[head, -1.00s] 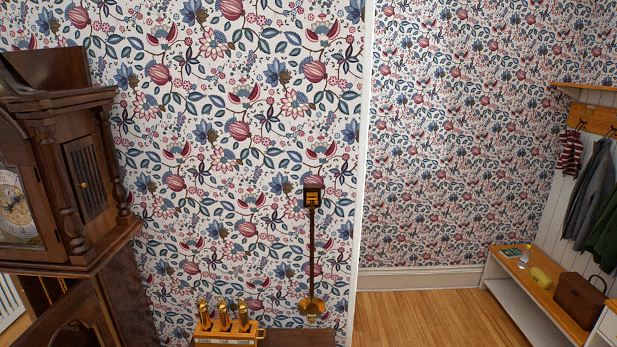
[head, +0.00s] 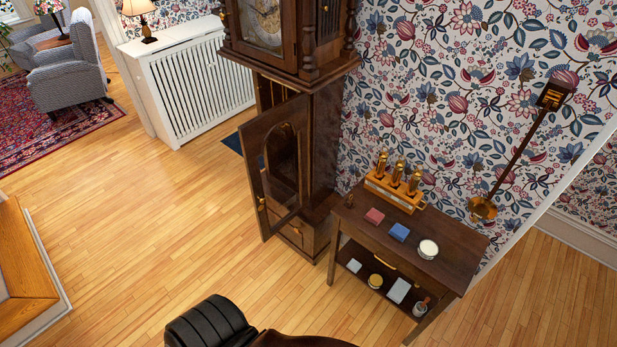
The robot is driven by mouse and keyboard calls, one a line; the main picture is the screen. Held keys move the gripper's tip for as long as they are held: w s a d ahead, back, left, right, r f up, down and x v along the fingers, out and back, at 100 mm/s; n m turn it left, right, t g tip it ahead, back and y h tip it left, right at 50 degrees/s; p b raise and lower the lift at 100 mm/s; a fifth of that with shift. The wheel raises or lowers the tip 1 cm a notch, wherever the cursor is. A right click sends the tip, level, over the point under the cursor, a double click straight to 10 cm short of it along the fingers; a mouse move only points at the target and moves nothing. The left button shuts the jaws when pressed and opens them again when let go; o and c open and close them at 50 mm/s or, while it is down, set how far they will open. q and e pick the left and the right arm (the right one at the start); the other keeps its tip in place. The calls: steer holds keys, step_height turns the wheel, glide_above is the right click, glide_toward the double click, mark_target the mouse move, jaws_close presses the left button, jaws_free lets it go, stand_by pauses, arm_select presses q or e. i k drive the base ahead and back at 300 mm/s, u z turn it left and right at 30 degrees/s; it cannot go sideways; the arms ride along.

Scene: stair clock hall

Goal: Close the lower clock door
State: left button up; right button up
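The tall dark wood clock (head: 325,95) stands against the papered wall in the upper middle of the head view. Its lower door (head: 262,168), a wood frame with an arched glass pane, stands open and swung out toward the left front. A small brass handle (head: 262,204) shows on the door's free edge. The trunk opening behind the door shows dark and is partly hidden by it. The upper dial section (head: 262,22) is cut by the top edge. Neither of my grippers is in view.
A side table (head: 455,258) stands right of the clock, holding a rack of brass weights (head: 395,190), small blocks and a round tin. A white radiator cover (head: 195,85) is left behind the clock. Wooden steps (head: 22,270) are far left. Floor before the door is clear.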

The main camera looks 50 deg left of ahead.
mark_target(253, 134)
steer(key=z, duration=0.3)
steer(key=k, duration=0.15)
steer(key=u, duration=1.9)
steer(key=i, duration=0.8)
steer(key=u, duration=0.35)
